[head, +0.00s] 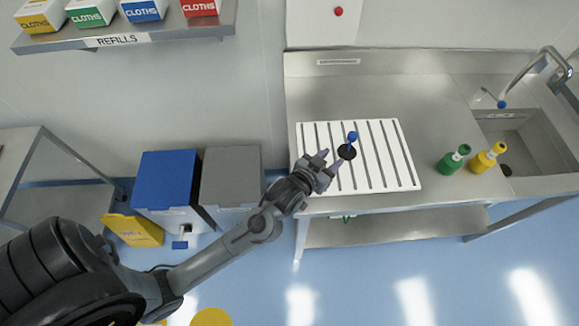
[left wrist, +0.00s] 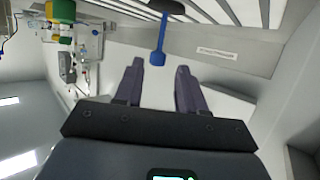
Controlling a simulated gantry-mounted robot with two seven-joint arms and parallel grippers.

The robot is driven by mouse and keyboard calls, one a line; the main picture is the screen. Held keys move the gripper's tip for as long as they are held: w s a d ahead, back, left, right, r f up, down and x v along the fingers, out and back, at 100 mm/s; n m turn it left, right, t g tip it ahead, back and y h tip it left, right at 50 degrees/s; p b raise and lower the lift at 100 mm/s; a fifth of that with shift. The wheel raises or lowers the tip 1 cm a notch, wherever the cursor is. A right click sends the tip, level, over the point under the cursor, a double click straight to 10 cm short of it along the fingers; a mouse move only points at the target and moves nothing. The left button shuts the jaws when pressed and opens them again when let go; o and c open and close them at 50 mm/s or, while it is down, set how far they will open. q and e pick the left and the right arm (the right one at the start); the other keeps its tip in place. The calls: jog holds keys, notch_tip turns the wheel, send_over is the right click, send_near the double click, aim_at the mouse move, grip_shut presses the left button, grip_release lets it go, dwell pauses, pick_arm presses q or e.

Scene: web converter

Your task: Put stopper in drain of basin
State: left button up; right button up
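The stopper (head: 347,152), a black disc with an upright blue handle, stands on the white ribbed draining board (head: 405,178). My left gripper (head: 331,159) is open just left of the stopper, its two purple-grey fingers pointing toward it. In the left wrist view, the blue handle (left wrist: 159,45) lies just beyond and between the open fingertips (left wrist: 160,66), and nothing is gripped. The basin (head: 525,140) is sunk in the steel counter at the right. A dark round drain (head: 505,170) shows on its floor, partly hidden near the front edge. My right gripper is not in view.
A green bottle (head: 452,160) and a yellow bottle (head: 487,160) stand on the counter between board and basin. A curved tap (head: 545,62) rises behind the basin. Blue (head: 166,180) and grey (head: 230,178) bins stand left of the counter.

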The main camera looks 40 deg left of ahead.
pick_arm(q)
jog(key=s+f+g, duration=0.1)
jog(key=s+f, duration=0.1)
jog(key=s, duration=0.2)
jog(key=s+f+g, duration=0.2)
jog(key=s, duration=0.2)
jog(key=s+f+m+g+h, duration=0.1)
jog(key=s+f+g, duration=0.1)
jog(key=s, duration=0.2)
jog(key=shift+s+d, duration=0.2)
jog(key=shift+d, duration=0.1)
jog(key=s+a+f+m+g, duration=0.1)
jog(key=s+g, duration=0.4)
jog(key=s, duration=0.7)
jog(key=shift+s, duration=0.4)
jog(key=shift+a+f, duration=0.1)
